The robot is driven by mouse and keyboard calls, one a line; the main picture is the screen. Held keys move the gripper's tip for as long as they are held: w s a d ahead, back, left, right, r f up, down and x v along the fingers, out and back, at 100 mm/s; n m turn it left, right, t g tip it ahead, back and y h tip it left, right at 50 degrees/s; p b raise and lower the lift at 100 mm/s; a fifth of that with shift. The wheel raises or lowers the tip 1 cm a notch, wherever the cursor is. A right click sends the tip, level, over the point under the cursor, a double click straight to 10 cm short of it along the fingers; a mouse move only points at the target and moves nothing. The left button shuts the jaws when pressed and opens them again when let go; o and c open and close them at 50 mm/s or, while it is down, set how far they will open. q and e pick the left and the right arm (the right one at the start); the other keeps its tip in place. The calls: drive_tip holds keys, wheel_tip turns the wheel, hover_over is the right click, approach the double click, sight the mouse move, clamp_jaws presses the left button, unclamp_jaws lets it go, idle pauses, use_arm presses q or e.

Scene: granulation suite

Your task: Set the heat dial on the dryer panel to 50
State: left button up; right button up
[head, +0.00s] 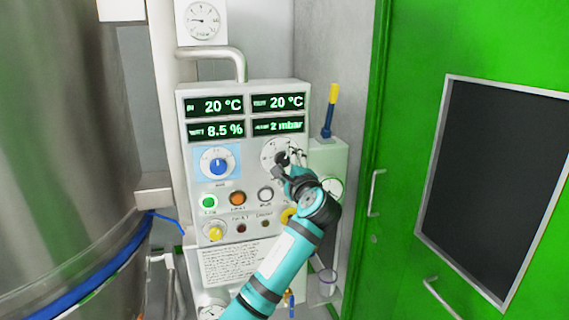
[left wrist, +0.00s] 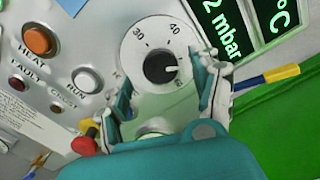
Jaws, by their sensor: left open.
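The dryer panel (head: 250,185) stands in the middle of the head view. Its heat dial (head: 270,148) is partly hidden there by my left gripper (head: 290,160). In the left wrist view the dial has a black round knob (left wrist: 160,69) on a white scale face (left wrist: 141,53), with 30 and 40 readable. The knob's white mark points right, past 40; the numbers near it are too unclear to read. My left gripper (left wrist: 165,92) is open, its two fingers on either side of the dial and apart from the knob. My right gripper is not in view.
A blue knob (head: 218,166) sits left of the dial, with displays (head: 215,105) above. An orange HEAT button (left wrist: 40,40) and white RUN button (left wrist: 87,80) are nearby. A yellow-and-blue handle (head: 330,110) rises right of the panel. A steel vessel (head: 70,150) fills the left.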

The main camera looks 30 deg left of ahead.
use_arm(q)
drive_tip(key=v, duration=0.9)
drive_tip(key=shift+s+d, duration=0.15)
drive_tip(key=shift+d, duration=0.05)
